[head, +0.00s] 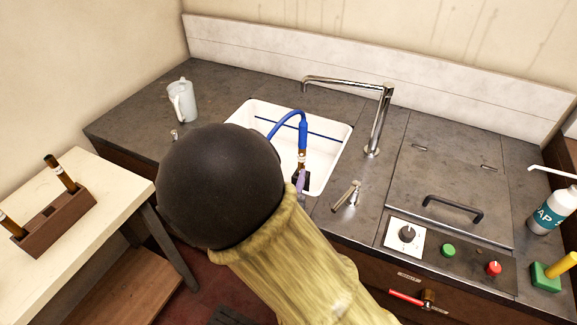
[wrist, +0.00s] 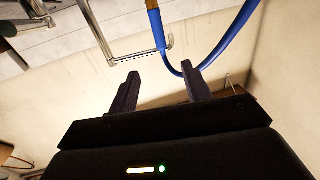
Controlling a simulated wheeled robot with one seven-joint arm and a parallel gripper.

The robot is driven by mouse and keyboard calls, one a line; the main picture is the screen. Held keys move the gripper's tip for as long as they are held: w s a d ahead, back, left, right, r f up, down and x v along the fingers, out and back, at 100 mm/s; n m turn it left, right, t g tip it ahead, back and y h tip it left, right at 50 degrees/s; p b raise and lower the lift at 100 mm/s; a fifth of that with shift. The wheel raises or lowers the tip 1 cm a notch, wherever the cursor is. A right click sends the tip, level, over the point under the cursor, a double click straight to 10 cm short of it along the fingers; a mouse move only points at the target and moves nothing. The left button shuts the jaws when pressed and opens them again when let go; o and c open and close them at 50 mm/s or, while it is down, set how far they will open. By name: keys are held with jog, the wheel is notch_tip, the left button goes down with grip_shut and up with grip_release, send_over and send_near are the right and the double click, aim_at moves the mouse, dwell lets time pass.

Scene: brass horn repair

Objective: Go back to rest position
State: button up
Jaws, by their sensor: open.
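My gripper (wrist: 160,72) is open in the wrist view, its two dark fingers apart with nothing between their tips. A blue hose (wrist: 222,45) curves beyond the fingers there, apart from them as far as I can tell. In the head view the same hose (head: 289,117) arches over the white sink (head: 335,148), its brass-coloured end (head: 301,159) pointing down. A small dark part shows just below that end; I cannot tell what it is. My own arm covers the sink's near left part, and I cannot make out my gripper clearly in that view.
A white mug (head: 182,101) is at the back left. A pale table (head: 105,215) at left holds a wooden rack (head: 57,222). A bottle (head: 551,211) stands far right, near a lidded panel with knobs.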

jog(key=w+d+f+g+y+p, duration=0.2)
jog(key=d+f+g+y+p, duration=0.1)
jog(key=d+g, duration=0.45)
jog(key=s+d+r+n+g+p, duration=0.1)
jog(key=s+d+r+g, duration=0.2)
jog(key=s+d+g, duration=0.4)
jog(key=s+d, duration=0.4)
jog(key=d, duration=0.2)
jog(key=shift+s+n+g+p, duration=0.35)
jog(key=shift+s+n+p, duration=0.05)
jog(key=shift+c, duration=1.3)
